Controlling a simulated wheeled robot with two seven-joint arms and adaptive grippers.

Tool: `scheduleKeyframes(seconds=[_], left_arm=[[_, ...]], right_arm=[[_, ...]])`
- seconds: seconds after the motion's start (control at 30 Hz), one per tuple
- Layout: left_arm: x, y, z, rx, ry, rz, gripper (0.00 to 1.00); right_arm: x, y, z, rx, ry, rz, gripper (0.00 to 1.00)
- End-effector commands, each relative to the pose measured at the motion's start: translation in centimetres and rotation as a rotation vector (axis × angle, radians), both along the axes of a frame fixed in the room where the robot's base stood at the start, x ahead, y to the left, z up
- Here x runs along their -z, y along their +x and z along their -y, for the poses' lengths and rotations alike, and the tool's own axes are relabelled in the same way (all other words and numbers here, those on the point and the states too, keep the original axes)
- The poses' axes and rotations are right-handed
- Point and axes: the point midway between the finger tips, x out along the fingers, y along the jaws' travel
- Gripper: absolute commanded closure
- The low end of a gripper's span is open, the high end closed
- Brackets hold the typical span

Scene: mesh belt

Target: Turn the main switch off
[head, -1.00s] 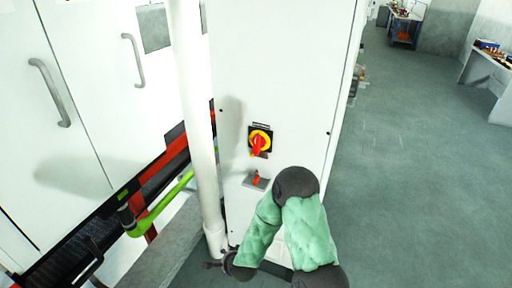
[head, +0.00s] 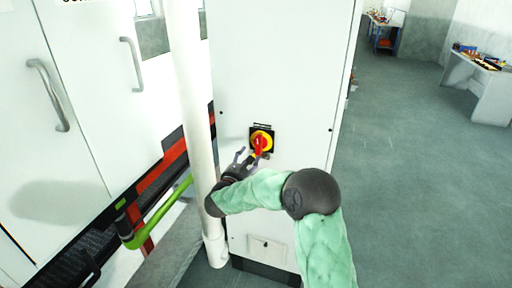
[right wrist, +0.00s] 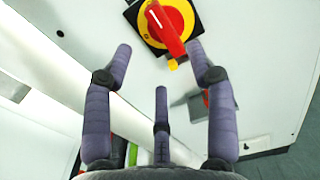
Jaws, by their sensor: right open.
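The main switch (head: 261,141) is a red rotary handle on a yellow disc and black plate, on the white cabinet front. Its handle looks near upright in the head view. In the right wrist view the switch (right wrist: 168,27) is at the top, its handle slanting down to the right, with a small yellow tab at its lower end. My right gripper (head: 246,157) is open and empty, just below and left of the switch. In the right wrist view its spread fingers (right wrist: 160,52) point at the switch, apparently short of the handle. My left gripper is out of view.
A white vertical pipe (head: 191,110) stands close left of my right gripper. A grey bracket (right wrist: 196,106) with a red part is below the switch, mostly hidden in the head view. A green bar (head: 160,212) is at lower left. Open floor (head: 420,180) lies right.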

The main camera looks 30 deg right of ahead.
Motion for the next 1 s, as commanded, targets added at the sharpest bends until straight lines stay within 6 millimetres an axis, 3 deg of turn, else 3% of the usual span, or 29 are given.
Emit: scheduleKeyframes(seconds=[0.53, 1.0], left_arm=[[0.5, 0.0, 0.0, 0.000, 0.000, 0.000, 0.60], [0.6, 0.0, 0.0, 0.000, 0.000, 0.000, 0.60]], right_arm=[[0.2, 5.6, 6.5, -0.002, -0.002, -0.004, 0.43], [0.1, 6.5, 7.5, -0.003, -0.004, -0.006, 0.43]])
